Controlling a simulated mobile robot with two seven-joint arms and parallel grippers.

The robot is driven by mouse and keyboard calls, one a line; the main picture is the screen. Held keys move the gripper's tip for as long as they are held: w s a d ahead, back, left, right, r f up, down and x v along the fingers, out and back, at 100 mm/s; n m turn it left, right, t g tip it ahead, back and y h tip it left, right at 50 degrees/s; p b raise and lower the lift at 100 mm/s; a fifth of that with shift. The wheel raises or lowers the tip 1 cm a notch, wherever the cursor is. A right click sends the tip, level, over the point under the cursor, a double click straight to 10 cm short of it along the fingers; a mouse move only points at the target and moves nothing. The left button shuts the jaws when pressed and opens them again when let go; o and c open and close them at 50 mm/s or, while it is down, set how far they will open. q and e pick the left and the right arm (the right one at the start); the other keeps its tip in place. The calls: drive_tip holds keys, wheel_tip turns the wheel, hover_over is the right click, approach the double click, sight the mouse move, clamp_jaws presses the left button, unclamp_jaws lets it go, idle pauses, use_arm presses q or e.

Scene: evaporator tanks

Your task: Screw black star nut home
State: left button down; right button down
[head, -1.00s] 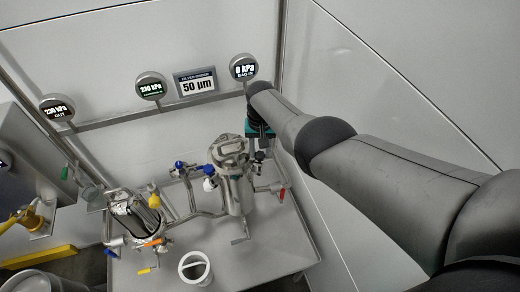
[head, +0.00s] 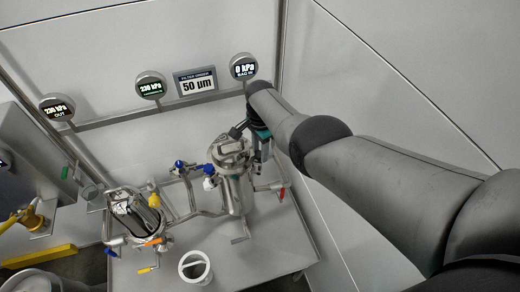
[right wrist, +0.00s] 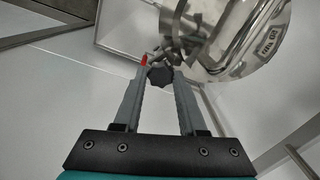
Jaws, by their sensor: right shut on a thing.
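The black star nut (right wrist: 160,76) sits between the two fingertips of my right gripper (right wrist: 159,80) in the right wrist view. The gripper is shut on it, beside the steel housing (right wrist: 240,35) and its clamp parts. In the head view my right gripper (head: 258,150) is at the right side of the lidded steel filter housing (head: 235,190), near its lid rim. The nut cannot be made out there, and its thread is hidden. My left gripper is not in view.
A second steel housing (head: 133,226) stands open at left, with valves around it. A white-rimmed cup (head: 194,267) stands on the steel table (head: 270,250). A red-handled valve (head: 281,193) lies close right of the lidded housing. Gauges hang on the rail behind.

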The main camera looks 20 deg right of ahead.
drive_tip(key=m, duration=0.5)
drive_tip(key=shift+w+r+m, duration=0.1)
drive_tip(key=shift+w+m, duration=0.05)
drive_tip(key=shift+m, duration=0.15)
drive_tip(key=m, duration=0.4)
drive_tip(key=shift+m, duration=0.3)
drive_tip(key=m+b, duration=0.1)
drive_tip(key=m, duration=0.3)
drive_tip(key=shift+a, duration=0.1)
drive_tip(key=shift+m, duration=2.5)
drive_tip(key=c, duration=0.9)
unclamp_jaws()
drive_tip(key=shift+o, duration=0.8)
